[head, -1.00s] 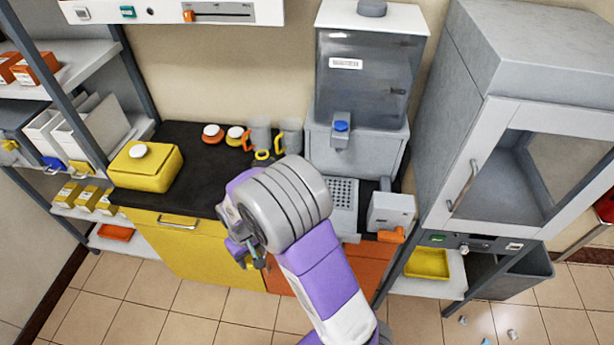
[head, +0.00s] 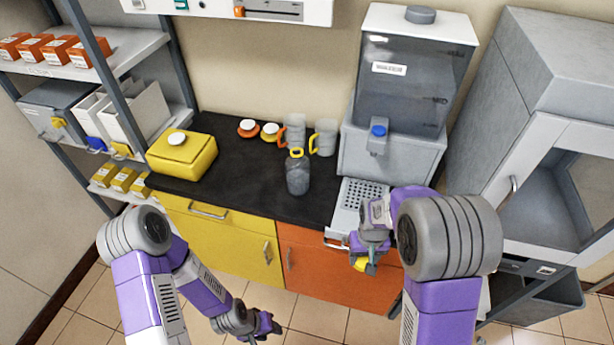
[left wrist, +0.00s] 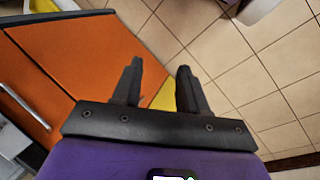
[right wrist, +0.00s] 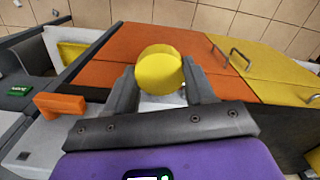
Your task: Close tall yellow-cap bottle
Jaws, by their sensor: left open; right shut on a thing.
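The tall bottle (head: 298,178) stands upright on the black counter in the head view. It is grey and see-through, with a yellow ring at its neck; no cap shows on top. My right gripper (head: 368,262) is in front of the orange cabinet, to the right of and lower than the bottle in the picture. It is shut on a round yellow cap (right wrist: 159,70), clear in the right wrist view between the fingers. My left gripper (head: 268,328) is low, near the floor. Its fingers (left wrist: 158,88) are apart and empty.
Two grey cups (head: 325,138) and two small lids (head: 249,128) stand behind the bottle. A yellow container (head: 182,152) sits at the counter's left. A dispenser (head: 395,140) stands right of the bottle, above a drip grid (head: 358,198). Counter left of the bottle is clear.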

